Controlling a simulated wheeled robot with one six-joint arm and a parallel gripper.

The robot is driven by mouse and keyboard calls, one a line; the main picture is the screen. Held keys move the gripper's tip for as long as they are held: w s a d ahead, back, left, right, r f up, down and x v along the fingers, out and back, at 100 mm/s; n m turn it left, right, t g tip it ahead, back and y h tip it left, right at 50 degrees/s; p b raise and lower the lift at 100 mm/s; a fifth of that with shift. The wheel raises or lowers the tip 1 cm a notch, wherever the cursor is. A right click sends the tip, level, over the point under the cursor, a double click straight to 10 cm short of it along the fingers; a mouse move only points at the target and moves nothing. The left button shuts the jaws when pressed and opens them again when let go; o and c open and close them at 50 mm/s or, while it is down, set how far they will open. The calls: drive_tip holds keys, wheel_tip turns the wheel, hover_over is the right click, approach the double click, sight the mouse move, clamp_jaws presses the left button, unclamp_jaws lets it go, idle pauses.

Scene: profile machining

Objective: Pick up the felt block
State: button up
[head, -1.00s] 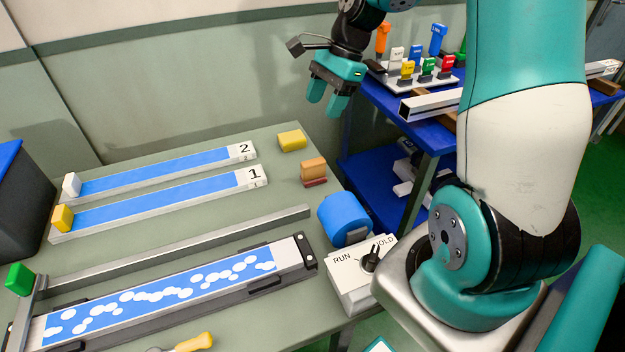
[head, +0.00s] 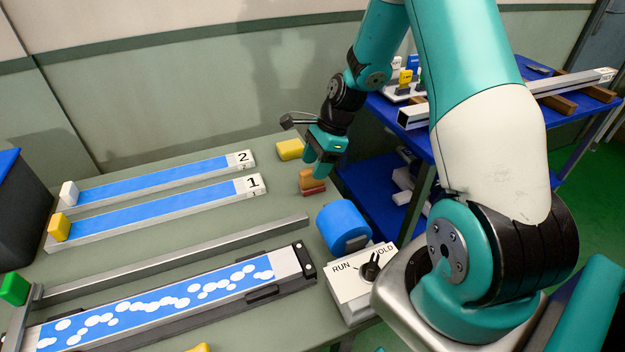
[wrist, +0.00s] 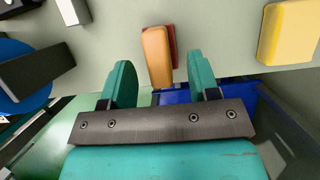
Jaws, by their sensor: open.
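The felt block (head: 308,184) looks to be the small orange-tan block with a dark red base, on the bench near its right edge. In the wrist view the block (wrist: 157,57) appears between the two teal fingers, its red side showing along its right. My gripper (head: 317,166) is open and empty, pointing down just above and behind the block in the head view. In the wrist view my gripper (wrist: 160,72) has clear gaps on both sides of the block. I cannot tell how far the fingertips are above it.
A yellow block (head: 290,149) lies behind the felt block, and it also shows in the wrist view (wrist: 290,32). A blue cylinder (head: 343,226) and a RUN/HOLD switch box (head: 360,282) stand in front. Two blue-topped strips (head: 150,182) lie left. A blue shelf table (head: 440,140) stands right.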

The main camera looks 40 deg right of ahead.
sight(310, 170)
drive_tip(key=x, duration=0.4)
drive_tip(key=shift+s+a, duration=0.1)
clamp_jaws()
wheel_tip(310, 170, up, 20)
drive_tip(key=shift+p, duration=0.45)
drive_tip(key=c, duration=0.9)
unclamp_jaws()
